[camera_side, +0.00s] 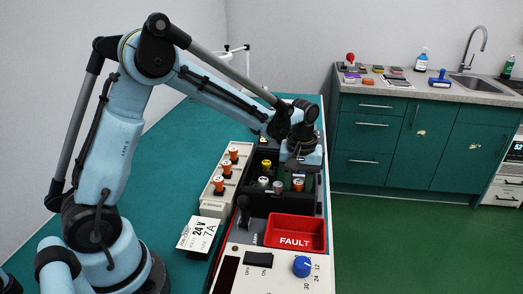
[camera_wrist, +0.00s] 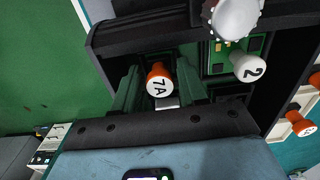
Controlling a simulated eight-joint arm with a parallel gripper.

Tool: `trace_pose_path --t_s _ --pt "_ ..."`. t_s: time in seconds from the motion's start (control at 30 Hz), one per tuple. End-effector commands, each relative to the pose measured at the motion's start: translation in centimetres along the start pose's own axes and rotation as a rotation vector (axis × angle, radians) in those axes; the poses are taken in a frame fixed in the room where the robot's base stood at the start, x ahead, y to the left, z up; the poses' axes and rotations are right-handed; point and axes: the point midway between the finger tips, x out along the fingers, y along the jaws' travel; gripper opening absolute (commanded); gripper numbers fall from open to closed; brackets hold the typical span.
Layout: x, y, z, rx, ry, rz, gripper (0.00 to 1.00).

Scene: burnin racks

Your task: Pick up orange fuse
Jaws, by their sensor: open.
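An orange fuse (camera_wrist: 158,80) with a white cap marked 7A stands in the wrist view, flanked by two dark green uprights. A card (camera_side: 196,235) reading 24 V and 7A stands by the bench's near part.
A white-capped fuse (camera_wrist: 250,68) marked 2 and a large pale knob (camera_wrist: 236,18) are close by. A beige holder (camera_side: 220,180) with several orange fuses stands left of the rack. A red FAULT bin (camera_side: 297,222) and a blue dial (camera_side: 302,266) are nearer.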

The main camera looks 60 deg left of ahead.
Motion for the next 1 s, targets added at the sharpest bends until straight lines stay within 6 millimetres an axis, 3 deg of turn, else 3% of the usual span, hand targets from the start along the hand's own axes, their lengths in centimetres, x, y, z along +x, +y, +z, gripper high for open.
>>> trace_pose_path --t_s 0.03,0.3,0.67,0.97,1.0 --pt "0.0 0.0 0.0 0.000 0.000 0.000 0.40" --pt "0.0 0.0 0.0 0.000 0.000 0.000 0.00" --pt "-0.5 0.0 0.0 0.000 0.000 0.000 0.00" --pt "-4.1 0.0 0.0 0.000 -0.001 0.000 0.00" --pt "-4.7 0.2 0.7 0.005 -0.002 0.000 0.00"
